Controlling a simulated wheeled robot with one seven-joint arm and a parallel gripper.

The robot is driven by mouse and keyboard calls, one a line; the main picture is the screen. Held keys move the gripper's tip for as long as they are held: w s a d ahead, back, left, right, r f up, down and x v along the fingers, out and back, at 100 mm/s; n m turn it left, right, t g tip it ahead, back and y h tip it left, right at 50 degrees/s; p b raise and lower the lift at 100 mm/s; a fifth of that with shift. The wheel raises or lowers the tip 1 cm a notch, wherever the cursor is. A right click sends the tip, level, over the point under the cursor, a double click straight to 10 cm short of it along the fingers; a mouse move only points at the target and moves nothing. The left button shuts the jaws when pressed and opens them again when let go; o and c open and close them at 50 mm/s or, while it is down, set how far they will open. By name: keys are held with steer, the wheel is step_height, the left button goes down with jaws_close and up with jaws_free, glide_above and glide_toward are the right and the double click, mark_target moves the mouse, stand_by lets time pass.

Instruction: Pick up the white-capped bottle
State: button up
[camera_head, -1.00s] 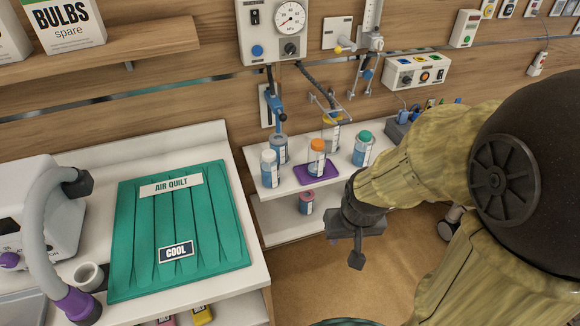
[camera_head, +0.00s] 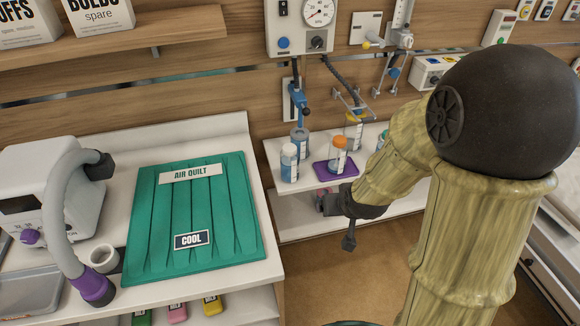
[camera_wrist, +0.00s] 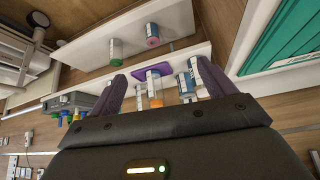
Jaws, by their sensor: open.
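The white-capped bottle (camera_head: 289,163), with a blue body and white label, stands upright at the left front of the small white shelf. In the wrist view, a labelled bottle near the right finger (camera_wrist: 201,72) appears to be it, its cap partly hidden by that finger. My gripper (camera_head: 325,202) is low in front of the shelf, to the right of and below the bottle, apart from it. In the wrist view, my gripper's fingers (camera_wrist: 172,82) are spread wide, with nothing held between them.
An orange-capped bottle (camera_head: 338,156) stands on a purple mat (camera_head: 322,171) beside the white-capped one. A blue-topped jar (camera_head: 300,141) stands close behind it. A pink-capped container (camera_wrist: 152,36) is on the lower shelf. The counter with the green quilt (camera_head: 190,225) lies left.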

steer(key=w+a+f+t+y+b, duration=0.2)
steer(key=w+a+f+t, duration=0.4)
steer(key=w+a+t, duration=0.4)
steer(key=shift+w+a+n+t+b, duration=0.3)
steer(key=shift+w+t+b, duration=0.25)
steer(key=shift+b, duration=0.35)
steer(key=shift+s, duration=0.1)
